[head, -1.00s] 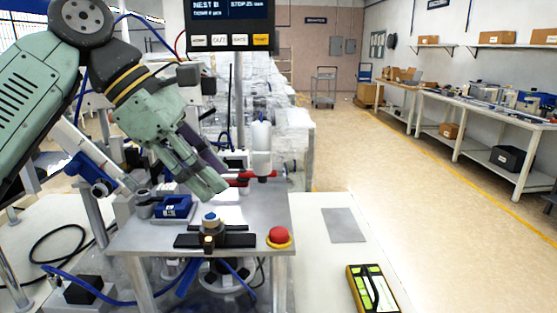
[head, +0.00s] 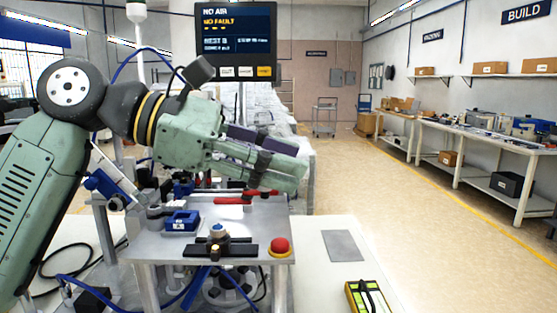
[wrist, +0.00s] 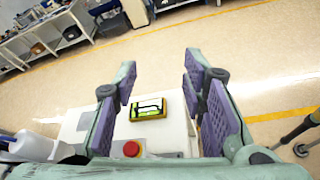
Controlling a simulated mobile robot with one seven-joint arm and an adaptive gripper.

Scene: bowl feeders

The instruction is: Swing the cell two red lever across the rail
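Two red levers show in the head view behind the front fixture: one (head: 231,201) lies flat on the grey metal table (head: 160,247), and a second red piece (head: 262,192) shows just right of it, partly hidden by my gripper. I cannot tell which belongs to cell two, and no rail can be made out clearly. My gripper (head: 300,171) is above and to the right of the levers, nearly level and pointing right, touching neither. In the wrist view my gripper (wrist: 160,68) is open, its purple-padded fingers wide apart with nothing between them.
A red stop button (head: 280,246) sits at the table's front right corner. A blue block (head: 182,221) and a black fixture with a blue knob (head: 218,235) stand on the table. A screen (head: 235,40) hangs above. A yellow-black device (head: 367,297) lies on the white bench.

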